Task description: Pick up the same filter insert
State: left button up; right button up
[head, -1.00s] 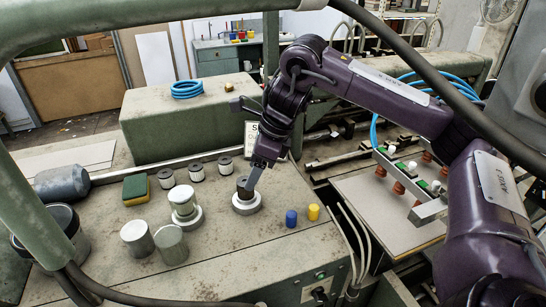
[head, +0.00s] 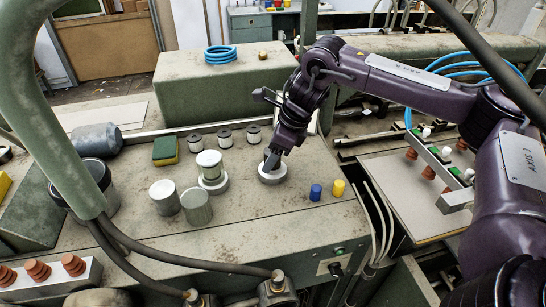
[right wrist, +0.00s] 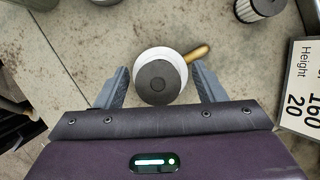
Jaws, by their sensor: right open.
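The filter insert (right wrist: 158,84) shows in the right wrist view as a dark grey round top inside a white ring-shaped holder (right wrist: 172,55) with a brass stub at its right. In the head view the white holder (head: 272,177) stands on the bench, with the insert largely hidden by my gripper. My right gripper (head: 271,160) is over the holder. In the wrist view my right gripper (right wrist: 158,74) is open, one finger on each side of the insert, with small gaps. My left gripper is not in view.
Three small labelled cylinders (head: 224,138) stand behind, beside a green-yellow sponge (head: 165,151). A white-topped unit (head: 210,165) and two metal cups (head: 196,206) stand left. Blue (head: 315,192) and yellow (head: 338,187) caps are close on the right. The bench front is mostly clear.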

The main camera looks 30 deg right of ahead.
jog(key=shift+a+r, duration=0.1)
jog(key=c, duration=0.5)
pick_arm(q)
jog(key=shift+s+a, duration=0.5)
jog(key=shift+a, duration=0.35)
pick_arm(e)
jog(key=c, duration=0.6)
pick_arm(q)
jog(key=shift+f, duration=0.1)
pick_arm(e)
jog(key=shift+o, duration=0.2)
